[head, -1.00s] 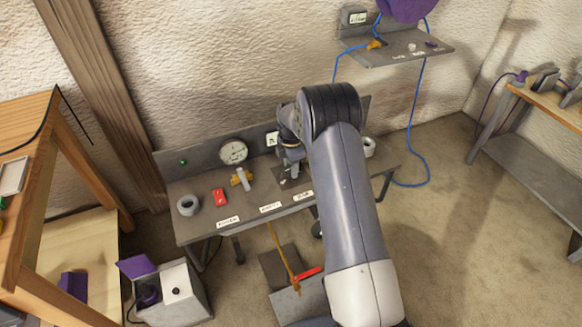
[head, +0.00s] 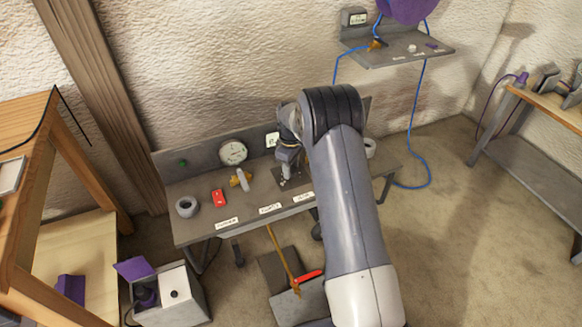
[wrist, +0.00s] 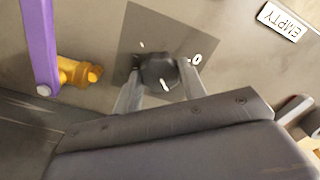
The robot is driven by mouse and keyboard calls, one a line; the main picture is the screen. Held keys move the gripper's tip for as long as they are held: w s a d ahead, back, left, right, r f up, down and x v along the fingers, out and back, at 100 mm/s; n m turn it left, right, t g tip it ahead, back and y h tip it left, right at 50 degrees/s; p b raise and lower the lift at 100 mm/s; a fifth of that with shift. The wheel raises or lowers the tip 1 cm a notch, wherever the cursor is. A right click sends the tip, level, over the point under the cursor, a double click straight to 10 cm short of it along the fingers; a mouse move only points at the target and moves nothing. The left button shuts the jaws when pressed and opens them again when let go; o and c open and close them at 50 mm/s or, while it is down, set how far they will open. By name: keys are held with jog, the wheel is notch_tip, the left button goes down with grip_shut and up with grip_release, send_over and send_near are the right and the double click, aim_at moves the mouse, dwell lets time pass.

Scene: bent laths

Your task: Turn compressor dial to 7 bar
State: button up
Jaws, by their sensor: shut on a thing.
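The black compressor dial (wrist: 157,70) sits on a dark square plate (wrist: 150,28) in the wrist view. A short white mark on the dial points toward the lower edge of that view. My gripper (wrist: 160,82) is shut on the dial, one finger on each side. In the head view my gripper (head: 287,174) reaches down to the bench's plate, and the dial is mostly hidden there. A round white gauge (head: 233,152) is on the bench's back panel; its reading is too small to tell.
A yellow valve with a pale lever (head: 241,181), a red block (head: 218,198) and a grey ring (head: 187,207) are left of my gripper on the bench (head: 200,233). An EMPTY label (wrist: 285,20) shows upside down.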

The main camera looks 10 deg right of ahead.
jog(key=m, duration=1.3)
jog(key=shift+m, duration=0.4)
jog(key=m, duration=1.2)
jog(key=shift+m+b, duration=0.3)
jog(key=shift+m, duration=0.1)
jog(key=o, duration=1)
jog(key=shift+c, duration=0.2)
notch_tip(320, 180, up, 11)
jog(key=shift+p, duration=0.45)
